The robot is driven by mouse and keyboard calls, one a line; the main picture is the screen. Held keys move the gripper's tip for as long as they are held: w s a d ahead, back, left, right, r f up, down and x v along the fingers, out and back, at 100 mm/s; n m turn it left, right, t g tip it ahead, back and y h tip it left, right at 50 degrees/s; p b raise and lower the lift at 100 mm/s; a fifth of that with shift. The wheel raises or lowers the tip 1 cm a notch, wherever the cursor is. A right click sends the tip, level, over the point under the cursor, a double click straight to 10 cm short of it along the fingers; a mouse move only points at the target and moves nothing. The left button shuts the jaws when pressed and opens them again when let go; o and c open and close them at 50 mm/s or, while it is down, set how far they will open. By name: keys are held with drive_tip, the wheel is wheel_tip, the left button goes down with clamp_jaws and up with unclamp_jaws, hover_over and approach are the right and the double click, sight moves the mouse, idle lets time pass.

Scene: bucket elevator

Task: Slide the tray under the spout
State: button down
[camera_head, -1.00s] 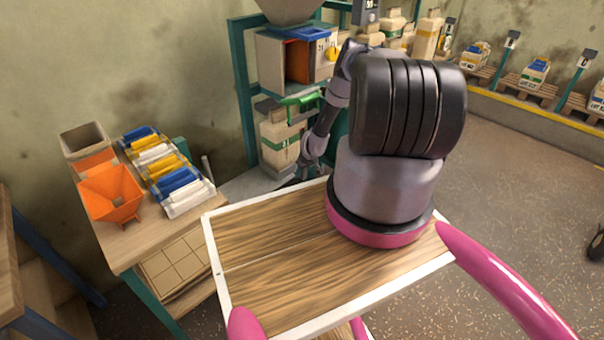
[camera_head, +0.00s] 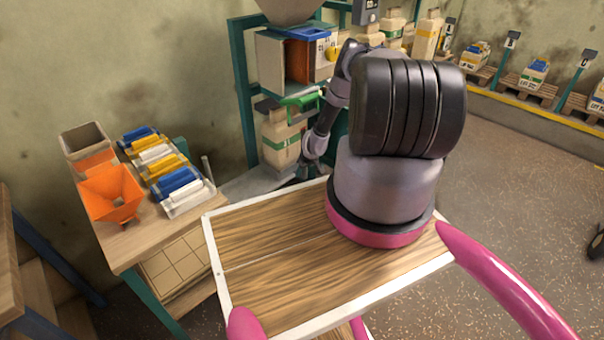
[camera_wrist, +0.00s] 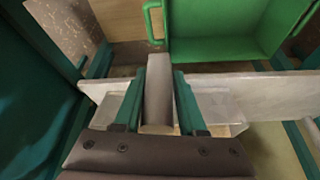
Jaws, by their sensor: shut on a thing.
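In the wrist view my gripper (camera_wrist: 158,98) is shut on an upright grey bar (camera_wrist: 158,90), which stands between its two green fingers. The bar meets a long pale grey wall (camera_wrist: 230,105) that runs across the view behind the fingers. It looks like the tray's edge, but most of the tray is hidden. A green open chute (camera_wrist: 215,25) with a green handle (camera_wrist: 155,20) is just beyond; I take it as the spout. In the head view the green spout part (camera_head: 300,100) hangs on the teal machine frame, and my gripper (camera_head: 308,172) is low in front of it, mostly hidden.
A beige container (camera_head: 281,138) with a green band stands under the green part. A grey ledge (camera_head: 250,187) lies beside my gripper. At left a wooden table (camera_head: 125,245) holds an orange funnel (camera_head: 112,192) and coloured packs. Open floor lies at right.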

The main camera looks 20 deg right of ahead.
drive_tip(key=shift+w+d, duration=0.2)
drive_tip(key=shift+d, duration=0.5)
drive_tip(key=shift+w+d, duration=0.25)
drive_tip(key=shift+d, duration=0.45)
drive_tip(key=shift+w+d, duration=0.2)
drive_tip(key=shift+d, duration=0.6)
drive_tip(key=c, duration=0.6)
unclamp_jaws()
drive_tip(key=shift+a+r, duration=0.1)
drive_tip(key=shift+a, duration=0.1)
drive_tip(key=v, duration=1)
drive_tip(key=shift+s+d+r, duration=0.1)
drive_tip(key=shift+s+r, duration=0.05)
drive_tip(key=shift+r, duration=0.1)
